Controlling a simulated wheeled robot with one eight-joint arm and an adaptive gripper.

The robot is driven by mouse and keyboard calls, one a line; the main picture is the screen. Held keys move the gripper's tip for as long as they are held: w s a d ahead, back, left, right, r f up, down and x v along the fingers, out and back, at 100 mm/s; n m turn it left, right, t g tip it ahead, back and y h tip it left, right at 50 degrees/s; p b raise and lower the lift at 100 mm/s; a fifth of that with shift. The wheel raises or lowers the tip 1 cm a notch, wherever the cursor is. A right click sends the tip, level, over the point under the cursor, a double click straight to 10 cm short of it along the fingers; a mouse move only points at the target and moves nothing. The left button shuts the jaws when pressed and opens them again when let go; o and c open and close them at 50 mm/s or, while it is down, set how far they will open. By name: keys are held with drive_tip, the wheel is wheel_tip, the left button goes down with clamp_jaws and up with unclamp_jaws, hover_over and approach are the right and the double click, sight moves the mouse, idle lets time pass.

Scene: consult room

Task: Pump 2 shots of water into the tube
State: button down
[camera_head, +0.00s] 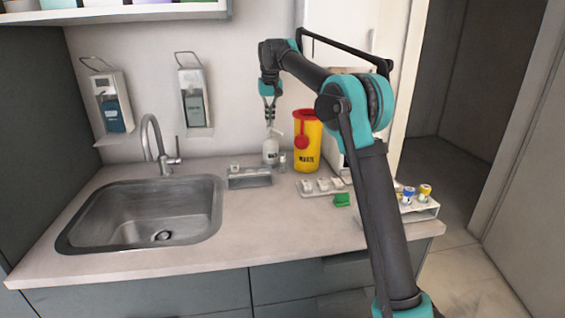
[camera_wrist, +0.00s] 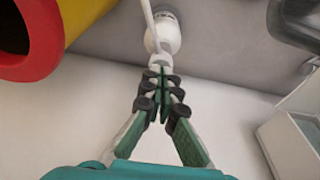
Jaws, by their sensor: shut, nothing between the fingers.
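A white pump bottle (camera_head: 271,151) stands upright on the counter near the back wall. My gripper (camera_head: 270,121) is above it, pointing down, shut and empty. In the wrist view the closed fingertips (camera_wrist: 160,75) meet in front of the pump head, and the white bottle (camera_wrist: 168,38) shows beyond them with its thin spout (camera_wrist: 148,14). I cannot tell whether the fingertips touch the pump head. A small clear tube (camera_head: 282,163) stands just right of the bottle in the head view. Its contents are too small to make out, and I cannot pick it out in the wrist view.
A yellow waste bin (camera_head: 308,146) with a red lid stands close right of the bottle. A grey tray (camera_head: 250,181) lies in front. The steel sink (camera_head: 140,213) and tap are left. Wall dispensers (camera_head: 193,104) hang behind. A rack (camera_head: 414,212) with coloured-cap vials stands right.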

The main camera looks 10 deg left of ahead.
drive_tip(key=shift+f, duration=1)
drive_tip(key=shift+r, duration=1.5)
wheel_tip(320, 180, up, 6)
idle(0.5)
